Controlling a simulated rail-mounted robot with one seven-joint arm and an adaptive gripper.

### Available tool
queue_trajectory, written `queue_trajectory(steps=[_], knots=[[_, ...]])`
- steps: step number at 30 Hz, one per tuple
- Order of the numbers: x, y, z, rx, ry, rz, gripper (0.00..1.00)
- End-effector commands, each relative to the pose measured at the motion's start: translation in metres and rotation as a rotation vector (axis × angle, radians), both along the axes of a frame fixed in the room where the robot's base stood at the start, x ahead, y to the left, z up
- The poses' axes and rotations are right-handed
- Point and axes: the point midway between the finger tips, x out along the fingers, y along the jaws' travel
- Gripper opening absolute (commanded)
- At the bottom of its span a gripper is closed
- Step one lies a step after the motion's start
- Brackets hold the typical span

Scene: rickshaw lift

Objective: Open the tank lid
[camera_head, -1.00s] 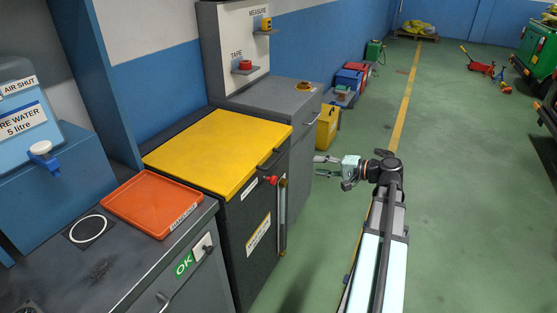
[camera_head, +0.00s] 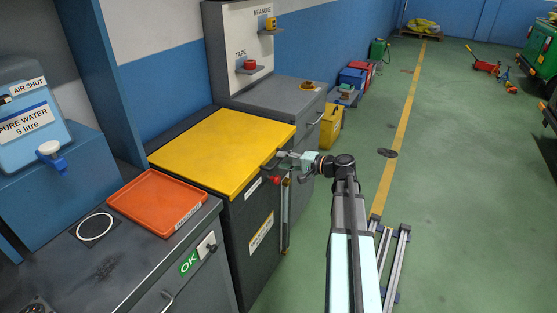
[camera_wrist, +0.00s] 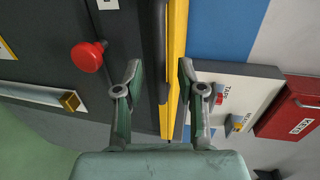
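The tank is a dark cabinet (camera_head: 253,222) with a flat yellow lid (camera_head: 215,150), which lies shut on top. A dark handle (camera_head: 268,161) runs along the lid's front right edge. My gripper (camera_head: 279,157) is at the handle's far part, partly hiding it. In the wrist view, the open fingers of my gripper (camera_wrist: 160,78) show on either side of the dark handle (camera_wrist: 162,93) and the lid's yellow edge (camera_wrist: 178,35). Both fingers look apart from the handle. I cannot tell whether the handle is fully between them in depth.
A red knob (camera_head: 274,180) juts from the tank front just below the handle; it shows left of the fingers in the wrist view (camera_wrist: 88,56). A grey cabinet (camera_head: 283,97) stands beyond the tank. An orange tray (camera_head: 158,203) lies on the near counter.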

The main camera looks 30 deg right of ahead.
Motion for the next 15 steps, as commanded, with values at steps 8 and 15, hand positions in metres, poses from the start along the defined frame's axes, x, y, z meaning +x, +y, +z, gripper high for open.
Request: queue_trajectory(steps=[8,15], knots=[[0.019,0.014,-0.005,0.0,0.0,0.0,0.39],[0.02,0.015,-0.006,0.0,0.0,0.0,0.39]])
